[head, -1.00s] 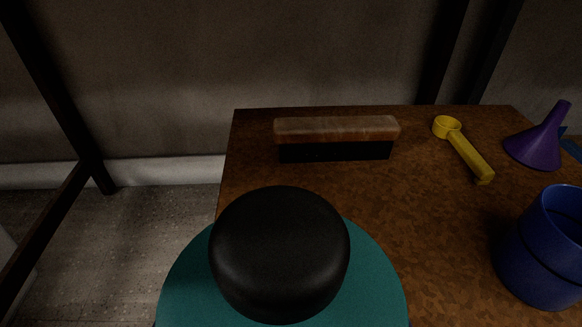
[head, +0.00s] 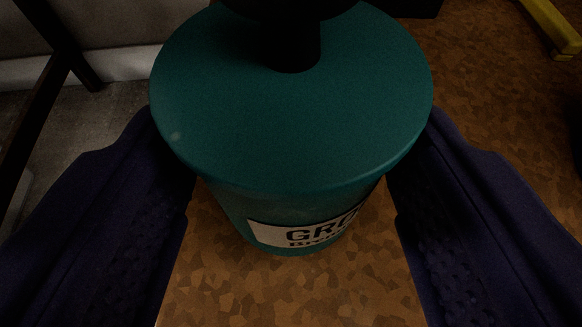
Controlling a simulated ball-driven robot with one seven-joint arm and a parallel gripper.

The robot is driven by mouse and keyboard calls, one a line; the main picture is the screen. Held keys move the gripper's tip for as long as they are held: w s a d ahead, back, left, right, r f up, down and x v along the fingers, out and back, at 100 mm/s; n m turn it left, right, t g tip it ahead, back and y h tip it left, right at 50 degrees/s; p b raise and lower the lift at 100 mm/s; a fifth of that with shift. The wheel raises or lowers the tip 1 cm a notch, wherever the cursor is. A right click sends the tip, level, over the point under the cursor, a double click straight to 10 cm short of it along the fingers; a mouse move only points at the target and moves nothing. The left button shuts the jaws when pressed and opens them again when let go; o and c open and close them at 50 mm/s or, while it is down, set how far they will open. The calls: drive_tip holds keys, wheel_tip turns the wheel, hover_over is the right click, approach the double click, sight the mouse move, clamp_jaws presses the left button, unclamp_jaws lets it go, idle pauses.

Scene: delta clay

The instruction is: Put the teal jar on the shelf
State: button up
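The teal jar (head: 235,205) stands upright on the brown mottled table top, in the middle of the head view. It has a wide, flat teal lid (head: 290,125) with a black knob (head: 290,45), cut off by the top edge. A pale label with dark lettering faces me, partly under the lid's rim. My gripper (head: 292,165) has one dark blue finger on each side of the jar, spread wide. A narrow strip of table shows between each finger and the lower jar body. The fingertips are partly hidden behind the lid. No shelf is recognisable in view.
The table top (head: 290,295) is bare in front of the jar. Part of a yellow scoop (head: 552,25) lies at the top right. A dark block edge shows at the top, right of the knob. A dark frame post (head: 40,110) stands at the left beyond the table.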

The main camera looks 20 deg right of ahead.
drive_tip(key=shift+o, duration=0.9)
drive_tip(key=shift+s+r, duration=0.1)
drive_tip(key=shift+r, duration=0.15)
drive_tip(key=p+v, duration=0.5)
drive_tip(key=v, duration=0.6)
drive_tip(key=shift+s+p, duration=0.35)
drive_tip(key=shift+a, duration=0.15)
